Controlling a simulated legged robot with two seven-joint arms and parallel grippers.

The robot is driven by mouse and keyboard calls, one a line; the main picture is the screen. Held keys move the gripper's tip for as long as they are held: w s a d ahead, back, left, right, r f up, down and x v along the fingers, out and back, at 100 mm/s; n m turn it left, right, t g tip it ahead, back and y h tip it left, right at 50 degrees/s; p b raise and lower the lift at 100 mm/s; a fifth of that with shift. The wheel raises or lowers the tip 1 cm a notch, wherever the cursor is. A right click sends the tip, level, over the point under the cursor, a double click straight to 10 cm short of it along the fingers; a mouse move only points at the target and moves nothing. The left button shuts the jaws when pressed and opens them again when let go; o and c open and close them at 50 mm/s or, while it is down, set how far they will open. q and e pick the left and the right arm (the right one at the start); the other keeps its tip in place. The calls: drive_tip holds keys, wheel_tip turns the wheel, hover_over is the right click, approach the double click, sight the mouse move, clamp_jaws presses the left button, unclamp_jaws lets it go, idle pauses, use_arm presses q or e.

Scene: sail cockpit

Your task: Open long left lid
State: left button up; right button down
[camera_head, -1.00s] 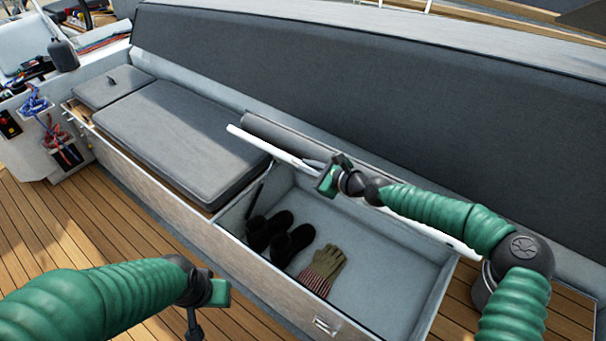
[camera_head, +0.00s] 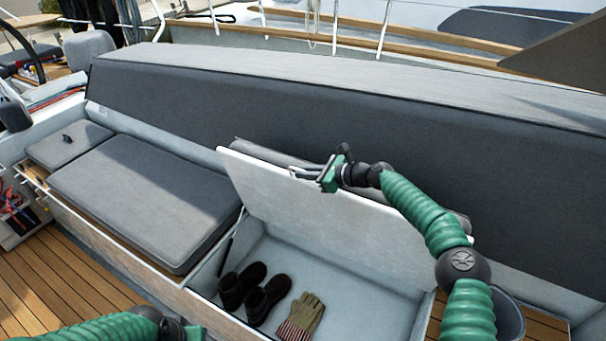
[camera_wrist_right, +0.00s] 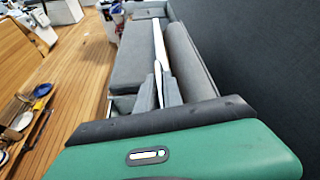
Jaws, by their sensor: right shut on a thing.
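The long lid (camera_head: 300,205) of the bench locker stands raised and steeply tilted, its white underside facing me and its grey cushion behind it. My right gripper (camera_head: 305,172) is at the lid's upper edge, shut on it. The right wrist view shows the fingers (camera_wrist_right: 158,88) on either side of the lid's thin white edge (camera_wrist_right: 160,45). The open locker (camera_head: 355,285) below holds black shoes (camera_head: 253,290) and gloves (camera_head: 302,316). My left gripper (camera_head: 190,331) is at the bottom edge, mostly cut off; its jaws are hidden.
A closed grey cushioned seat (camera_head: 145,200) and a smaller cushioned lid (camera_head: 70,145) lie to the left. A tall grey backrest (camera_head: 300,115) runs behind the raised lid. Wooden deck (camera_head: 60,285) is clear at the lower left.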

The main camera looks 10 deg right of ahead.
drive_tip(key=shift+s+f, duration=0.1)
drive_tip(key=shift+f, duration=0.15)
drive_tip(key=c, duration=1.8)
unclamp_jaws()
drive_tip(key=o, duration=0.3)
drive_tip(key=shift+d+r, duration=0.1)
drive_tip(key=shift+r, duration=0.05)
drive_tip(key=b+v, duration=0.1)
drive_tip(key=v, duration=1.5)
drive_tip(key=shift+d+b, duration=0.35)
